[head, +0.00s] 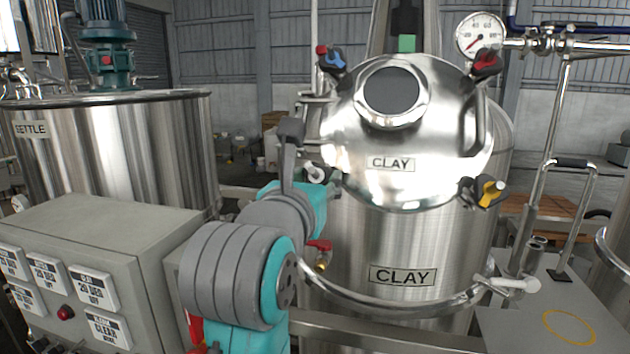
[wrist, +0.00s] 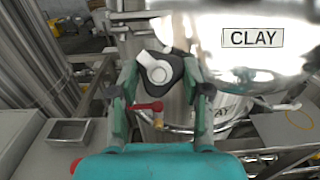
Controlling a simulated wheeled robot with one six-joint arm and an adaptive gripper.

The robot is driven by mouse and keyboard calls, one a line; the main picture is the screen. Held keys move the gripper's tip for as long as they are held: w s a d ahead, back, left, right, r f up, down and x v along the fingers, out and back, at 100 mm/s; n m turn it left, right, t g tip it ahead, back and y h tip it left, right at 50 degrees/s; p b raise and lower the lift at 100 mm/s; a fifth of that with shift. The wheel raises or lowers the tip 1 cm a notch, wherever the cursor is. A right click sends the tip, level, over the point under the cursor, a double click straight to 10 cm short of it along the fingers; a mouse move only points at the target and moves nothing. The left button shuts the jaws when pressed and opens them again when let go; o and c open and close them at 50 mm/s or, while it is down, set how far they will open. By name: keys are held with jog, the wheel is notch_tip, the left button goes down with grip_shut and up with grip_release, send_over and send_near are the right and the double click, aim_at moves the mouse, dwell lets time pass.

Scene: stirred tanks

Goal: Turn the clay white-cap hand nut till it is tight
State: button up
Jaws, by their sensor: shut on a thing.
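The clay tank's domed lid (head: 350,125) carries the CLAY label and has hand nuts around its rim. The white-cap hand nut (head: 315,173) is at the lid's left lower edge, partly hidden by my gripper (head: 326,184). In the wrist view, the white-cap hand nut (wrist: 160,73) shows a round white cap on a dark lobed body, with a white piece reaching up left. My gripper (wrist: 163,76) has one finger on each side of it and is shut on its dark body. How tight the nut is cannot be told.
Other hand nuts have blue (head: 335,58), red (head: 485,62) and yellow (head: 490,192) caps. A red-handled valve (head: 320,247) sits just below my gripper. A grey control box (head: 100,240) stands left, before the settle tank (head: 120,150). A gauge (head: 480,36) is upper right.

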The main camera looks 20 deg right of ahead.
jog(key=m+g+h, duration=0.1)
jog(key=m, duration=0.1)
jog(key=m+g+h, duration=0.1)
jog(key=m, duration=0.2)
jog(key=shift+w+a+m+g, duration=0.15)
jog(key=shift+m+g, duration=0.15)
jog(key=m+g, duration=0.1)
jog(key=m, duration=0.2)
jog(key=m+g+h, duration=0.1)
jog(key=m+g, duration=0.1)
jog(key=shift+w+a+r+m, duration=0.1)
jog(key=shift+r+m, duration=0.05)
jog(key=shift+m, duration=0.25)
jog(key=m+g, duration=0.1)
jog(key=m, duration=0.1)
jog(key=m+g, duration=0.1)
jog(key=m, duration=0.2)
jog(key=shift+w+r+g, duration=0.1)
jog(key=shift+r+g, duration=0.05)
jog(key=shift+g, duration=0.25)
jog(key=shift+w+m+g+y, duration=0.1)
jog(key=shift+m+g+y, duration=0.6)
jog(key=shift+m, duration=1.1)
jog(key=shift+g, duration=0.3)
jog(key=o, duration=1.2)
jog(key=shift+c, duration=0.2)
